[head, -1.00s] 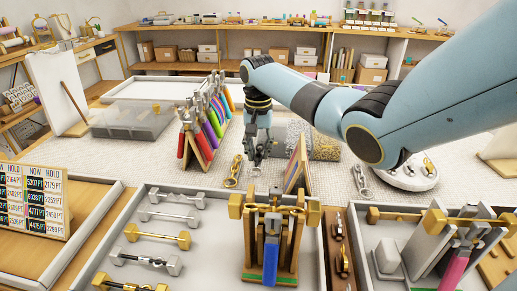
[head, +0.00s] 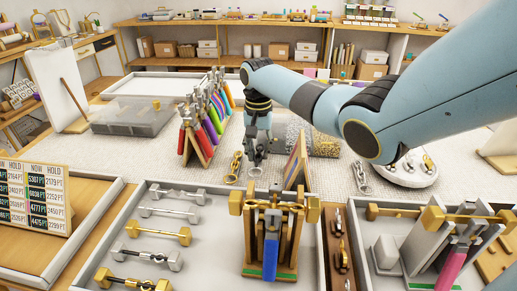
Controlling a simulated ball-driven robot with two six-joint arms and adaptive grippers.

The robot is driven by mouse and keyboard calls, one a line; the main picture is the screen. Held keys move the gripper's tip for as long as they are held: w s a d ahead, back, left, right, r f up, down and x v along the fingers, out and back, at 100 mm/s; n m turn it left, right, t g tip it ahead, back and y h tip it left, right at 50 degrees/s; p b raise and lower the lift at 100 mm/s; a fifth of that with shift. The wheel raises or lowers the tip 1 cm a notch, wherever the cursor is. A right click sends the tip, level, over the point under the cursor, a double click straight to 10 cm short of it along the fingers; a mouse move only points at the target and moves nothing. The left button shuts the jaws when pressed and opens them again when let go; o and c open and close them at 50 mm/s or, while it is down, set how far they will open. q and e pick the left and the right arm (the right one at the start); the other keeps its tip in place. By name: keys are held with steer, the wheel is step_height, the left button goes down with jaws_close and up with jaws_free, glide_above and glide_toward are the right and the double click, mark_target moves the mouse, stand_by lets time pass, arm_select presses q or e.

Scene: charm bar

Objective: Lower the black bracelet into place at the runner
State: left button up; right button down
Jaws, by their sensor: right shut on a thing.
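My right gripper (head: 255,160) points straight down over the pale woven runner (head: 330,180). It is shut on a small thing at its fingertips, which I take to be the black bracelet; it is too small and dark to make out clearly. The fingertips are low, close to the cloth; I cannot tell whether the thing touches it. A gold chain bracelet (head: 235,168) lies on the runner just left of the gripper. A silver chain bracelet (head: 361,178) lies farther right, apart from it. My left gripper is not in view.
A slanted wooden board (head: 296,162) stands close to the right of the gripper. A rack of coloured tags (head: 206,128) stands to the left. A round white stand (head: 410,170) is at right.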

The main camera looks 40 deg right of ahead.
steer(key=shift+f, duration=1.45)
stand_by(2.5)
steer(key=c, duration=1)
jaws_free()
steer(key=shift+c, duration=0.2)
step_height(320, 180, up, 12)
